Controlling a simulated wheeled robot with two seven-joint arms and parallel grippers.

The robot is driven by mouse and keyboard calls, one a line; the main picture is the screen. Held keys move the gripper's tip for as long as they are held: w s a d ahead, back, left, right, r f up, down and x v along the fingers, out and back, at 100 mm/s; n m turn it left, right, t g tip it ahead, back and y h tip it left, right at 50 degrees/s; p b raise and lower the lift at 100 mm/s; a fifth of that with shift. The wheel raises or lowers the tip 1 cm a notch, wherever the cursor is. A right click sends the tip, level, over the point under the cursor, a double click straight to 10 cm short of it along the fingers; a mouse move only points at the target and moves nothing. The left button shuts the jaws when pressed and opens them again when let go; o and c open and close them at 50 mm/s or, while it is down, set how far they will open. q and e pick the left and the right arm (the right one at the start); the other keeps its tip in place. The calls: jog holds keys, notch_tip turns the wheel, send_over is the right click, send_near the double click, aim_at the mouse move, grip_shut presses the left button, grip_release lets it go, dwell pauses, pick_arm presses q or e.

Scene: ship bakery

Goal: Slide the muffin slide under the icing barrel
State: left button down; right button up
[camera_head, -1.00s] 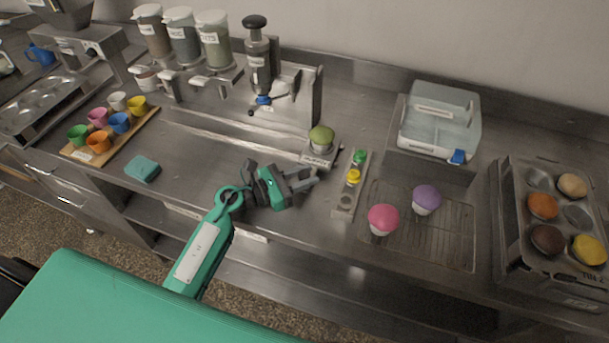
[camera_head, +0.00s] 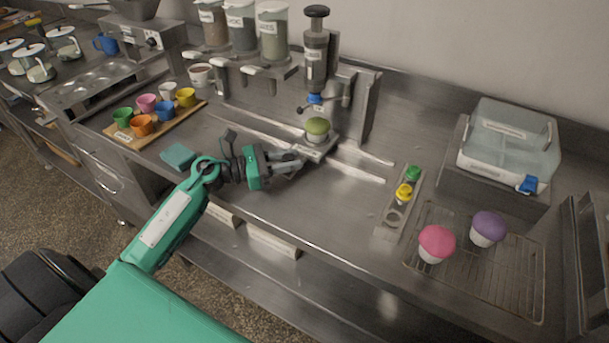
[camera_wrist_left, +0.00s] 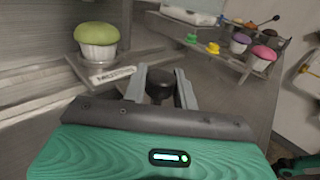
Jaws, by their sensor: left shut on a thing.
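The muffin slide (camera_head: 326,149) is a small metal carriage bearing a muffin with green icing (camera_head: 317,129) in a white cup. The muffin stands upright just below the blue nozzle of the icing barrel (camera_head: 316,62), with a small gap visible between them. My left gripper (camera_head: 298,161) is at the slide's front. In the left wrist view its fingers (camera_wrist_left: 161,88) are closed around a dark round knob (camera_wrist_left: 159,92) in front of the slide (camera_wrist_left: 112,76). The muffin also shows there (camera_wrist_left: 97,42). My right gripper is not in view.
To the right are a holder (camera_head: 391,220) with green and yellow pieces, a wire rack (camera_head: 464,275) with pink and purple muffins, and a clear-lidded box (camera_head: 510,145). A board (camera_head: 160,127) with coloured cups and a teal cloth (camera_head: 178,157) lie left.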

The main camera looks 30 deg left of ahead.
pick_arm(q)
jog(key=shift+a, duration=0.55)
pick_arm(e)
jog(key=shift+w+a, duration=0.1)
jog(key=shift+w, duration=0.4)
pick_arm(q)
jog(key=c, duration=1.1)
grip_release()
jog(key=shift+c, duration=0.2)
jog(key=shift+s+a, duration=0.15)
jog(key=b+v, duration=0.1)
jog(key=v, duration=0.1)
jog(key=b+v, duration=0.1)
jog(key=v, duration=0.2)
jog(key=shift+s+a+f, duration=0.2)
jog(key=shift+s, duration=0.05)
jog(key=b+v, duration=0.1)
jog(key=v, duration=0.3)
jog(key=b+v, duration=0.1)
jog(key=v, duration=0.2)
jog(key=shift+s+a+r, duration=0.25)
jog(key=shift+s+a, duration=0.05)
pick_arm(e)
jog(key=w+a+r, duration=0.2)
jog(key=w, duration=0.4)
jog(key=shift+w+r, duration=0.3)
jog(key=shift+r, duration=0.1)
